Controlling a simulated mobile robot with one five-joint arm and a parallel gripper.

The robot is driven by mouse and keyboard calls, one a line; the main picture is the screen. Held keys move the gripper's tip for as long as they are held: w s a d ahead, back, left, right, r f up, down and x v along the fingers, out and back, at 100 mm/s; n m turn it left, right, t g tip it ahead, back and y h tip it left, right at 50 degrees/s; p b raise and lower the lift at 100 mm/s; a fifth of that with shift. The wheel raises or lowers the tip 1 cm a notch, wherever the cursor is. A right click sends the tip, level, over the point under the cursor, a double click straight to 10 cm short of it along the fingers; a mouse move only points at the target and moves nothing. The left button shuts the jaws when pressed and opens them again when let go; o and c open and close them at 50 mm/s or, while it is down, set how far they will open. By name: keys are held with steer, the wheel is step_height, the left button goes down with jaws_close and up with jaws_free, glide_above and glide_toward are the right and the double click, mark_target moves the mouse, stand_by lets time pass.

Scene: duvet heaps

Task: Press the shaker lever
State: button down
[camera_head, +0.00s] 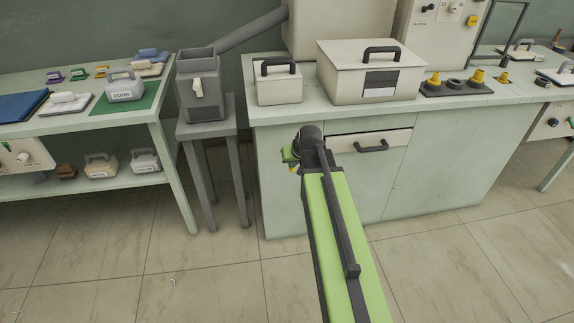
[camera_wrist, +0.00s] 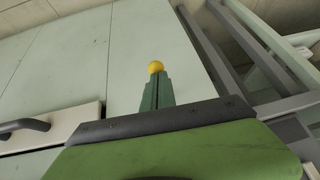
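A grey open-topped box (camera_head: 198,85) stands on a grey stool. A small pale lever-like tab (camera_head: 198,88) sticks out of its front, probably the shaker lever. My gripper (camera_head: 291,160) is low in front of the pale green cabinet, to the right of the stool and below the tab, apart from both. In the wrist view my gripper (camera_wrist: 157,88) shows dark green fingers close together with a yellow ball-like tip. It looks shut, and I see no larger object in it. The tab is not in the wrist view.
The stool (camera_head: 207,130) stands between the left bench (camera_head: 130,118) and the green cabinet (camera_head: 285,190). A drawer handle (camera_head: 371,146) juts out to the right of my gripper. Lidded cream boxes (camera_head: 370,78) sit on the cabinet. The floor in front is clear.

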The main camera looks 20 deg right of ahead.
steer(key=shift+s+d+f+b, duration=0.1)
steer(key=shift+d+f+b, duration=0.15)
steer(key=shift+f, duration=0.2)
steer(key=shift+s+d+f+b, duration=0.1)
steer(key=shift+f+b, duration=0.25)
steer(key=shift+f, duration=0.05)
steer(key=shift+r, duration=0.1)
